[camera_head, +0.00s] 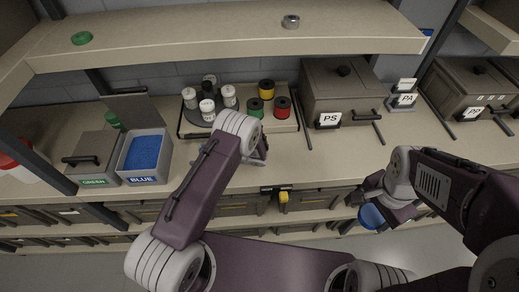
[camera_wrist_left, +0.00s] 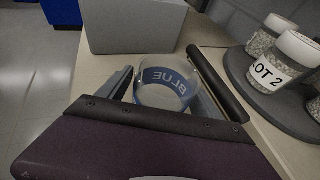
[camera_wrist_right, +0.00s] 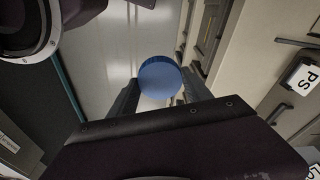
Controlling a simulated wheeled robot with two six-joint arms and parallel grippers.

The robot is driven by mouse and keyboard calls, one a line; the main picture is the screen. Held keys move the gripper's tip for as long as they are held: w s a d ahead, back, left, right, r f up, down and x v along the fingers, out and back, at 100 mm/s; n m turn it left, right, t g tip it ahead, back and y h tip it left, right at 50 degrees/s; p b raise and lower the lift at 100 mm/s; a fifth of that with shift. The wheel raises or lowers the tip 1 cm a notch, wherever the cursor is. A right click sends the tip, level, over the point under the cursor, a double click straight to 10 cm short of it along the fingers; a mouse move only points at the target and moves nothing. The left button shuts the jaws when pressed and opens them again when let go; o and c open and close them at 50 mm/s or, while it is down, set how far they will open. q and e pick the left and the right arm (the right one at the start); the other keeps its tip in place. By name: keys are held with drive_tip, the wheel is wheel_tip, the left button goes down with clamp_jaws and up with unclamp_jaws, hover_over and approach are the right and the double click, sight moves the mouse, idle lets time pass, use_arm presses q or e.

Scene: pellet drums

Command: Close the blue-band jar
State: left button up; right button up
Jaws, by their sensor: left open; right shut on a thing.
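The blue-band jar (camera_wrist_left: 167,84) is clear, with a blue band reading BLUE, and its open top shows in the left wrist view. It stands on the counter between the spread fingers of my left gripper (camera_wrist_left: 165,78). In the head view my left arm hides the jar, and my left gripper (camera_head: 262,150) is over the counter's middle. My right gripper (camera_head: 375,205) is shut on a blue round lid (camera_head: 371,217), held out in front of the counter's front edge. The lid also shows between the fingertips in the right wrist view (camera_wrist_right: 160,78).
A blue-pellet bin (camera_head: 145,153) and a lidded green bin (camera_head: 95,156) stand left. A round stand with white-capped jars (camera_head: 207,108) and several coloured jars (camera_head: 267,89) sit behind. The PS drum (camera_head: 340,92) is right. A shelf (camera_head: 190,40) overhangs, holding a green lid (camera_head: 82,38).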

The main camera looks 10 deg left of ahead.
sight(201, 146)
use_arm(q)
drive_tip(key=c, duration=1.5)
drive_tip(key=shift+c, duration=0.2)
drive_tip(key=shift+r, duration=0.1)
